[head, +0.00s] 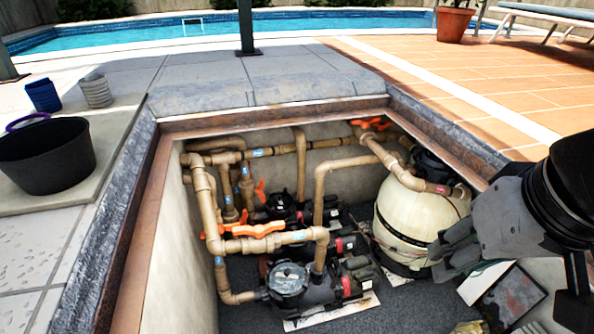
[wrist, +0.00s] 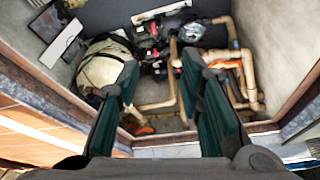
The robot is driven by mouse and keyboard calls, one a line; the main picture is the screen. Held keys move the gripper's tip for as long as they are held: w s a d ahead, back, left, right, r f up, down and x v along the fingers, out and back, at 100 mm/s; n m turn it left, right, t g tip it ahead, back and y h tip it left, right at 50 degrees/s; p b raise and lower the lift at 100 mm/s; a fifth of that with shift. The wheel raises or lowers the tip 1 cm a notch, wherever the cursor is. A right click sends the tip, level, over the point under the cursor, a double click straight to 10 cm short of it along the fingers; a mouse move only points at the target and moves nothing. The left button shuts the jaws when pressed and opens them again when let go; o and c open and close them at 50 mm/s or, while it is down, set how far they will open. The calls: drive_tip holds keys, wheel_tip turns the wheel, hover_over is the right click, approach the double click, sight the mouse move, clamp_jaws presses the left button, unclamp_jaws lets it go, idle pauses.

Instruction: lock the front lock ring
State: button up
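The front pump in the pit has a clear round lid with a dark lock ring around it (head: 288,278). The ring's lug positions are too small to read. In the wrist view this ring (wrist: 193,32) shows small near the top, beyond the fingertips. My gripper (head: 447,252) is at the right side of the head view, in front of the cream filter tank and well right of the front pump. In the wrist view my gripper (wrist: 160,65) has its two dark green finger pads wide apart, with nothing between them. It touches no ring.
A second pump (head: 280,205) stands behind the front one. Tan pipes with orange valve handles (head: 258,230) rise left of and above the pumps. The cream filter tank (head: 405,222) stands at the right. The pit rim (head: 140,240) surrounds everything. A black bucket (head: 48,160) sits outside.

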drive_tip(key=w+a+f+m+y+b, duration=0.1)
drive_tip(key=w+a+f+m+b, duration=0.2)
drive_tip(key=w, duration=0.4)
drive_tip(key=w+a+f+m+g+y+b, duration=0.1)
drive_tip(key=w+a+f+b, duration=0.15)
drive_tip(key=w+f, duration=0.3)
drive_tip(key=w+a+f+m+y+b, duration=0.1)
drive_tip(key=w+a+f+m+b, duration=0.2)
drive_tip(key=w, duration=0.5)
drive_tip(key=m+y+b, duration=0.2)
drive_tip(key=m+b, duration=0.9)
drive_tip(key=b, duration=0.1)
hover_over(306, 285)
drive_tip(key=s+d, duration=0.4)
wheel_tip(306, 285, down, 36)
drive_tip(key=w+a+f+m+b, duration=0.1)
drive_tip(key=f+m+b, duration=0.1)
drive_tip(key=f, duration=0.9)
drive_tip(key=w+a+f+m+b, duration=0.1)
drive_tip(key=f+b, duration=0.3)
drive_tip(key=f, duration=0.8)
drive_tip(key=w+a+f+m+h+b, duration=0.1)
drive_tip(key=w+f+m+b, duration=0.1)
drive_tip(key=f, duration=0.9)
drive_tip(key=shift+a+f+m+g+b, duration=0.35)
drive_tip(key=shift+m+b, duration=0.45)
drive_tip(key=shift+b, duration=0.25)
drive_tip(key=shift+s, duration=0.1)
clamp_jaws()
